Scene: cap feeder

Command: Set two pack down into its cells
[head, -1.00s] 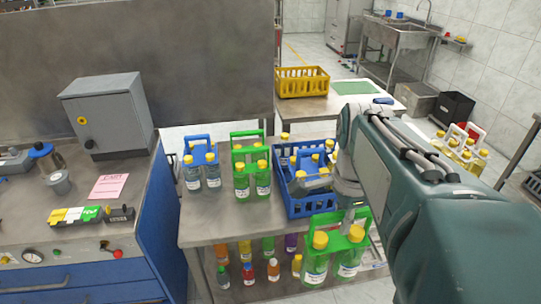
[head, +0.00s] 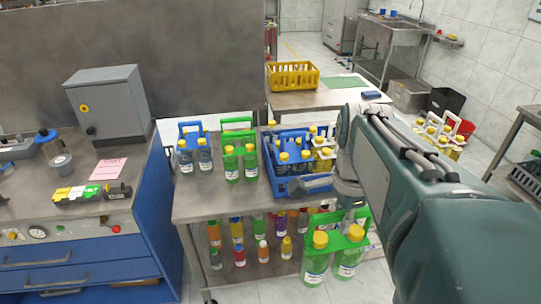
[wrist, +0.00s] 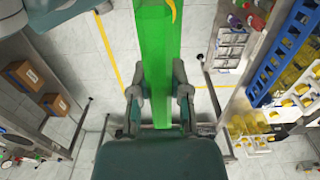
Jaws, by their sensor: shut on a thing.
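My gripper (wrist: 160,98) is shut on the handle of a green two pack (head: 336,244). The pack has two green bottles with yellow caps. It hangs roughly upright in front of the table's front right edge, clear of the tabletop. In the wrist view its green handle (wrist: 158,45) runs between my fingers. A blue crate (head: 291,186) stands on the table, beyond and left of the held pack. It holds a blue pack (head: 293,156) and yellow-capped bottles in a white carrier (head: 322,150). My wrist hides part of its right side, so I cannot tell which cells are free.
A blue two pack (head: 193,150) and another green two pack (head: 238,160) stand on the table (head: 215,203) left of the crate. Several small bottles stand on the shelf below. A yellow crate (head: 293,75) is on the table behind. A grey bench (head: 65,215) is at left.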

